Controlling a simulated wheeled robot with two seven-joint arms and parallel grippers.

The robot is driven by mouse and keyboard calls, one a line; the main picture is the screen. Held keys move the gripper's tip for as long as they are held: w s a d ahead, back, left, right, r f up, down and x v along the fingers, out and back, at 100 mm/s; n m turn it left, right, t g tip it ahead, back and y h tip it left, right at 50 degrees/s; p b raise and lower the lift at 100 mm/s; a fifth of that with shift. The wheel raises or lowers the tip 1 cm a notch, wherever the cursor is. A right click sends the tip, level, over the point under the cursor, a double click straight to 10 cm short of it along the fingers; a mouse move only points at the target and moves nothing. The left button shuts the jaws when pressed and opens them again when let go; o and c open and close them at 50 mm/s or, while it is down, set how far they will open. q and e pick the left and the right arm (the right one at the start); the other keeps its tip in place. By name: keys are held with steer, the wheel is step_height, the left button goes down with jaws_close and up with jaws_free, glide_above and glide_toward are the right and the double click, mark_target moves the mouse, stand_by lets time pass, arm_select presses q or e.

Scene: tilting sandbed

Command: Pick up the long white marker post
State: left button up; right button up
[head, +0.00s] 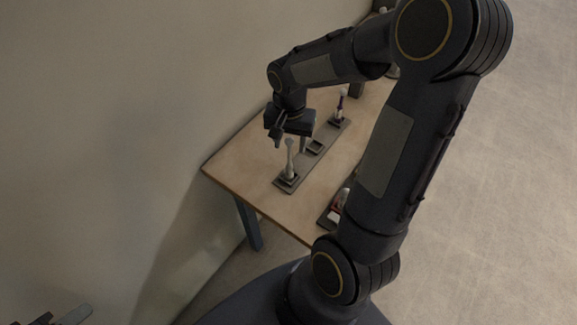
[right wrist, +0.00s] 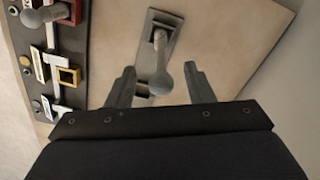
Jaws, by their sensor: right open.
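A pale whitish post (head: 290,160) with a rounded top stands upright in a socket at the near end of a grey rail (head: 302,172) on the table. In the right wrist view the post (right wrist: 160,70) shows its rounded end between my finger tips. My right gripper (head: 291,141) is open and empty, pointing down just above and around the post's top. Its fingers (right wrist: 160,85) stand apart on both sides of the post; contact does not show. My left gripper (head: 62,316) is only partly in view at the lower left edge, far from the table.
A purple and white item (head: 340,104) stands at the rail's far end. A dark board (right wrist: 62,100) with several small coloured parts and a knobbed rod (right wrist: 44,16) lies beside the rail. The wooden table (head: 232,168) is bare near its left corner, close to the wall.

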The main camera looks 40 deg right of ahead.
mark_target(289, 164)
step_height(289, 164, down, 4)
steer(key=shift+r+b, duration=0.25)
steer(key=shift+b, duration=0.65)
arm_select(q)
step_height(289, 164, down, 2)
steer(key=shift+f, duration=0.25)
arm_select(e)
steer(key=shift+r, duration=0.1)
jaws_close()
arm_select(q)
steer(key=shift+r, duration=0.1)
arm_select(e)
steer(key=shift+r, duration=0.1)
